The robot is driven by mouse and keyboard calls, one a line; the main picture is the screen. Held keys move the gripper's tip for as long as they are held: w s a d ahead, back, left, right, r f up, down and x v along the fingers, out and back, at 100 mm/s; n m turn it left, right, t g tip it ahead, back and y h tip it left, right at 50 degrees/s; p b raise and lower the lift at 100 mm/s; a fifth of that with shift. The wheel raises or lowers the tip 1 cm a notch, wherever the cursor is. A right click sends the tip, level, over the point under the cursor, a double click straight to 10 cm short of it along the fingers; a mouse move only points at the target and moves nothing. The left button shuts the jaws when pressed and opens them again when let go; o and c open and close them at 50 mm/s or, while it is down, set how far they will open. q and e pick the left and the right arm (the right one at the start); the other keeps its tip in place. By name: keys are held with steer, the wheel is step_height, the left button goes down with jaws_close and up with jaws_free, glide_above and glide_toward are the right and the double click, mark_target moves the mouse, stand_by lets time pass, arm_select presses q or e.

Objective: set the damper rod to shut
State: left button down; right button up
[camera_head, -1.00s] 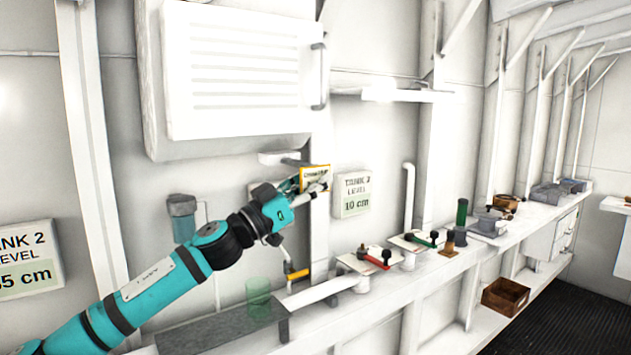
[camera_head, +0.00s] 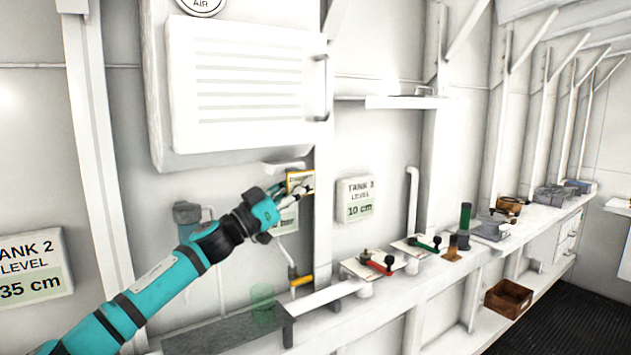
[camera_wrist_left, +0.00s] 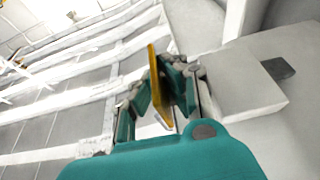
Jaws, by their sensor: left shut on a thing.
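My left gripper (camera_head: 298,190) is shut on a small plate with a yellow edge (camera_head: 300,179), in front of the wall below the louvered box. In the left wrist view the plate (camera_wrist_left: 159,88) stands edge-on between the fingers of the gripper (camera_wrist_left: 160,95). Its lettering is too small to read. I cannot surely pick out the damper rod. A vertical grey bar (camera_head: 321,88) is on the right side of the white louvered box (camera_head: 248,90), apart from the gripper. My right gripper is not in view.
A red-handled valve (camera_head: 377,262) and a green-handled valve (camera_head: 424,243) sit on the ledge below. A brown crate (camera_head: 507,298) stands lower right.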

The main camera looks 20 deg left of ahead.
arm_select(q)
steer(key=shift+w+a+r, duration=0.1)
steer(key=shift+w+a, duration=0.4)
steer(key=shift+a, duration=0.25)
steer(key=shift+s+d+r, duration=0.1)
steer(key=shift+s+d, duration=0.05)
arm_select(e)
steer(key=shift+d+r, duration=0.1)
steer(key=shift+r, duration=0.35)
arm_select(q)
steer(key=c, duration=1.5)
jaws_free()
